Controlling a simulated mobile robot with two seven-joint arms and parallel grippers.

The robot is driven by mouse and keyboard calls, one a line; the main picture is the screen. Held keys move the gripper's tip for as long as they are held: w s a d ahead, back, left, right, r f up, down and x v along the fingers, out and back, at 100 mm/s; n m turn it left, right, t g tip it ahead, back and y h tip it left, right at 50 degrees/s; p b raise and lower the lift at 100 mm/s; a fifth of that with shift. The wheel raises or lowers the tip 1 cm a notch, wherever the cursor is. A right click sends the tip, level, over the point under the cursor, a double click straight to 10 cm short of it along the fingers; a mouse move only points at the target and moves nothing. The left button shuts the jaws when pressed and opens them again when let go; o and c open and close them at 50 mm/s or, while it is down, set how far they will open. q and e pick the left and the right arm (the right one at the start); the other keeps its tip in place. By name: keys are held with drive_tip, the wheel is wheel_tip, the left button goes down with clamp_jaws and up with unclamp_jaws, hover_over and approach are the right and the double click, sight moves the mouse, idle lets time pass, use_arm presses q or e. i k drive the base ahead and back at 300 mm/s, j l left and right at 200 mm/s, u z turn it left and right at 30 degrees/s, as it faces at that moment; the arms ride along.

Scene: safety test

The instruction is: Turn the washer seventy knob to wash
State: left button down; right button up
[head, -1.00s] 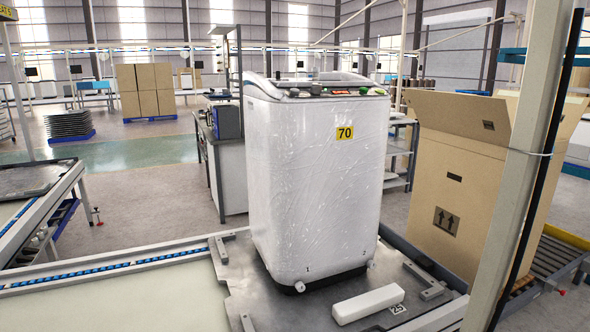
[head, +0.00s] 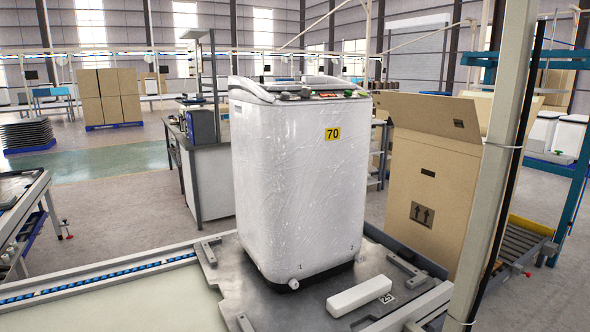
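The washer (head: 298,185) is a white top-loader wrapped in clear film, with a yellow "70" label (head: 332,133) on its front. It stands upright on a grey metal plate (head: 235,285). Its control panel (head: 315,95) runs along the top front edge. The knobs' settings are too small to read. Neither of my grippers is in view.
A white block (head: 359,297) lies on the plate before the washer. A large open cardboard box (head: 425,190) stands to the right, behind a pale upright post (head: 497,170). A workbench (head: 203,170) is behind left. A conveyor edge (head: 110,272) runs along the lower left.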

sight(305, 91)
drive_tip(key=i+l, duration=0.15)
drive_tip(key=l, duration=0.25)
drive_tip(key=i+l, duration=0.1)
drive_tip(key=l, duration=0.3)
drive_tip(key=i+l, duration=0.15)
drive_tip(key=l, duration=0.25)
drive_tip(key=i+l, duration=0.15)
drive_tip(key=l, duration=0.25)
drive_tip(key=i+l, duration=0.1)
drive_tip(key=l, duration=0.3)
drive_tip(key=i+l, duration=0.15)
drive_tip(key=l, duration=0.25)
